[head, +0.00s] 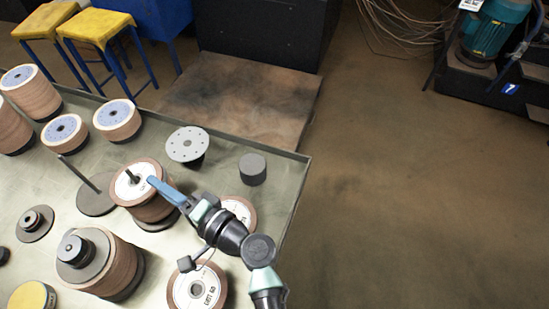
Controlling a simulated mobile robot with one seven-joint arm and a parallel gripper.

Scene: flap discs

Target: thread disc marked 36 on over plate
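A stack of brown flap discs (148,209) with a white label on top stands at mid-left, around a dark upright post (132,175). My gripper (152,182) has its blue fingers at the top disc's label, right of the post. Whether they are open, or touch or hold the disc, I cannot tell. A light grey round plate (187,144) with small holes sits on a dark support behind. A bare dark round base (97,203) with a thin tilted-looking rod is left of the stack. No mark 36 is readable.
A disc with a white label (197,288) lies in front, and another (240,210) is partly behind my arm. A dark cylinder (252,169) stands near the table's right edge (297,190). More disc stacks (118,121) fill the left; a taller stack (122,265) is in front.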

